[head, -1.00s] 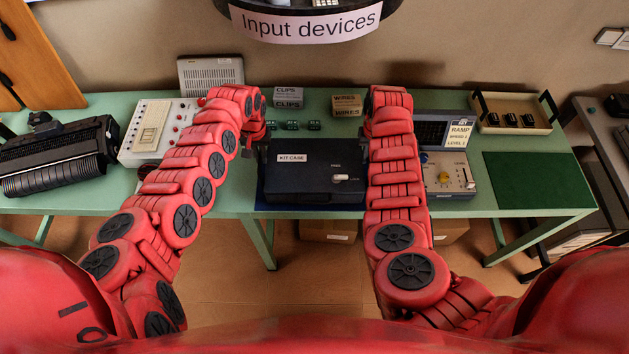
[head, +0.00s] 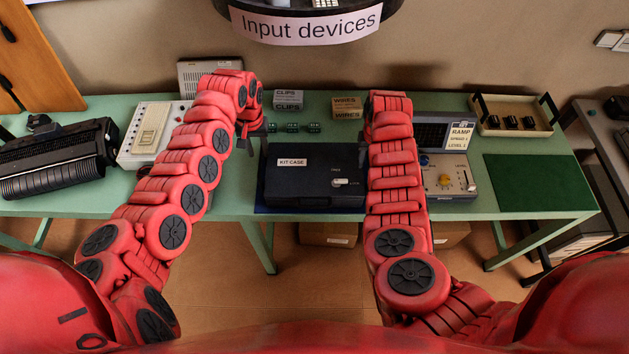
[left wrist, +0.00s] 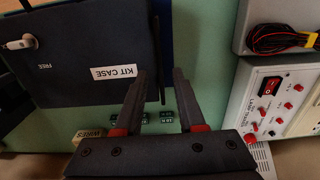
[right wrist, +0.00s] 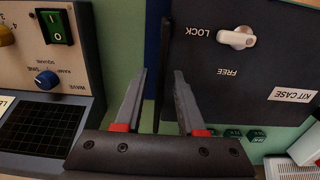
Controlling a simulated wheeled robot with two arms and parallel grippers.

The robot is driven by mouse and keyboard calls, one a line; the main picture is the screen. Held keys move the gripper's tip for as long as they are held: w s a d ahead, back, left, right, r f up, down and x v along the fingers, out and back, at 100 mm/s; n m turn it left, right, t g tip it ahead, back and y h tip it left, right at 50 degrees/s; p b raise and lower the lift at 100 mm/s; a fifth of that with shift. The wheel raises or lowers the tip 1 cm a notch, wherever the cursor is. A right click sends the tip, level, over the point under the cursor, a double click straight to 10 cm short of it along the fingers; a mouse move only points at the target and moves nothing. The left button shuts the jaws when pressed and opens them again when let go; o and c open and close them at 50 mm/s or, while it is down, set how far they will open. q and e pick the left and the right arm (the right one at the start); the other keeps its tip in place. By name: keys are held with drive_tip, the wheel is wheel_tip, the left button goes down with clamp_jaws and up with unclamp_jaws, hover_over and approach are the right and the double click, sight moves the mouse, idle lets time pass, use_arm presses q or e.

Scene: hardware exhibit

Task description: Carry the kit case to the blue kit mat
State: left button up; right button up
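The dark kit case (head: 313,181) lies flat on the blue kit mat (head: 259,196), whose edge shows along the case's left side. The case has a white label and a white lever on top. My left gripper (head: 257,130) is at the case's left end. In the left wrist view its fingers (left wrist: 160,100) are apart, with a thin dark handle bar of the case between or just beyond them. My right gripper (head: 365,140) is at the right end, partly hidden by its arm. In the right wrist view its fingers (right wrist: 160,102) are also apart beside the case.
A grey instrument (head: 447,178) stands close right of my right arm. A white control box (head: 152,132) and black keyboard device (head: 57,160) are on the left. Boxes of clips (head: 288,99) and wires (head: 347,106) stand behind. A dark green mat (head: 537,182) is bare.

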drive_tip(key=shift+r, duration=0.1)
use_arm(q)
wheel_tip(320, 180, up, 6)
use_arm(e)
wheel_tip(320, 180, up, 12)
idle(0.5)
idle(0.3)
